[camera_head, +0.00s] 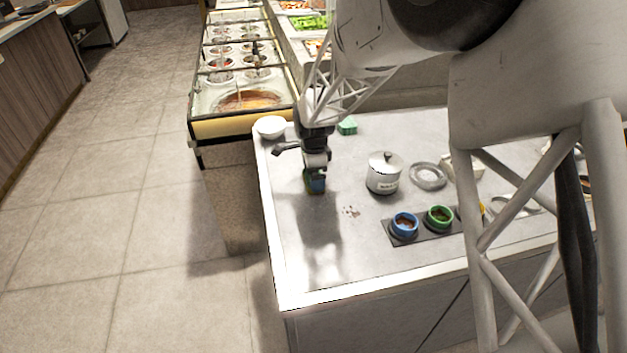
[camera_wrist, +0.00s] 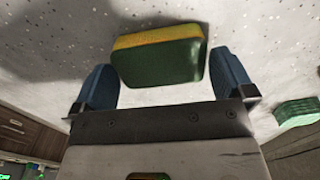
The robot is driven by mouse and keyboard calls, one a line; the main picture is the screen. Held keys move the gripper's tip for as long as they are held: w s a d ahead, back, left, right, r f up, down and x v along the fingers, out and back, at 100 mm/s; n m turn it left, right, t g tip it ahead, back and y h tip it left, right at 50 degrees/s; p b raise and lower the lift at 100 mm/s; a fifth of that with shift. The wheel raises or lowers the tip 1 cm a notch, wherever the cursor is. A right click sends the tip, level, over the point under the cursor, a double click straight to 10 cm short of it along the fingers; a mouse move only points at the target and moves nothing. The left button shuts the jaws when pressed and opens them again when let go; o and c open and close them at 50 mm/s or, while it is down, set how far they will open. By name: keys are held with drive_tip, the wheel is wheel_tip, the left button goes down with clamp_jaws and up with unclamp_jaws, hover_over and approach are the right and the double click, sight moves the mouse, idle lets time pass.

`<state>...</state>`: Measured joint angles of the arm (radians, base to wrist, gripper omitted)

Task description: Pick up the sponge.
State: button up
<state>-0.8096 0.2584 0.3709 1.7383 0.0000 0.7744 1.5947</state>
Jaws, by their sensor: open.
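The sponge (camera_wrist: 160,58), green with a yellow layer, shows in the wrist view between the two blue fingers of my gripper (camera_wrist: 162,85). In the head view my gripper (camera_head: 315,184) points down over the left part of the grey counter (camera_head: 330,255). The sponge is mostly hidden there behind the fingers. My gripper is open.
A white bowl (camera_head: 270,127) and a green block (camera_head: 347,126) stand toward the back. The front-left counter is clear.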

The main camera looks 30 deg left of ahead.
drive_tip(key=shift+f, duration=0.85)
drive_tip(key=c, duration=0.6)
